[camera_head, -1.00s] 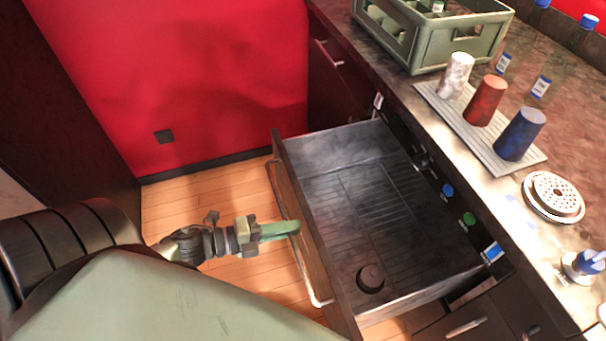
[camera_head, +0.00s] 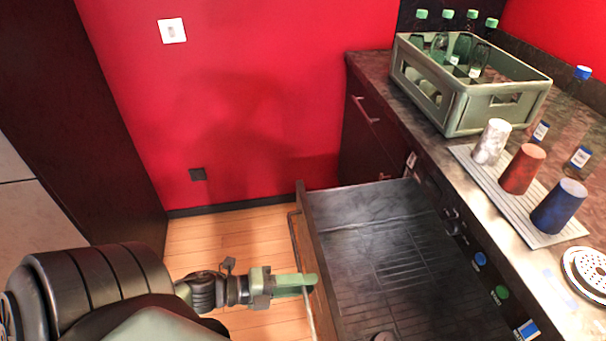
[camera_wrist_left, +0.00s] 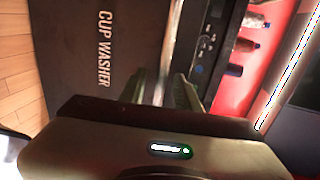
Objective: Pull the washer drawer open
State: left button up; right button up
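The cup washer drawer (camera_head: 385,255) is pulled well out of the counter front and shows its dark, ribbed inside. Its front panel, marked "CUP WASHER" (camera_wrist_left: 105,48), shows in the left wrist view. The metal bar handle (camera_head: 309,318) runs along that front; it also shows in the left wrist view (camera_wrist_left: 168,45). My left gripper (camera_head: 312,284) is at the handle, outside the drawer front. In the left wrist view its fingers (camera_wrist_left: 158,92) stand apart on either side of the bar, with visible gaps. My right gripper is not in view.
On the counter stand a green crate (camera_head: 470,105) with bottles, and a white, a red (camera_head: 522,169) and a blue cup on a ribbed mat (camera_head: 470,163). A round perforated drain (camera_head: 590,270) is at the right. Wooden floor (camera_head: 215,240) is free before the red wall.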

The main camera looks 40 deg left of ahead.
pick_arm(q)
jog(key=shift+a, duration=0.1)
jog(key=v, duration=0.7)
jog(key=shift+s+a, duration=0.15)
jog(key=shift+s, duration=0.15)
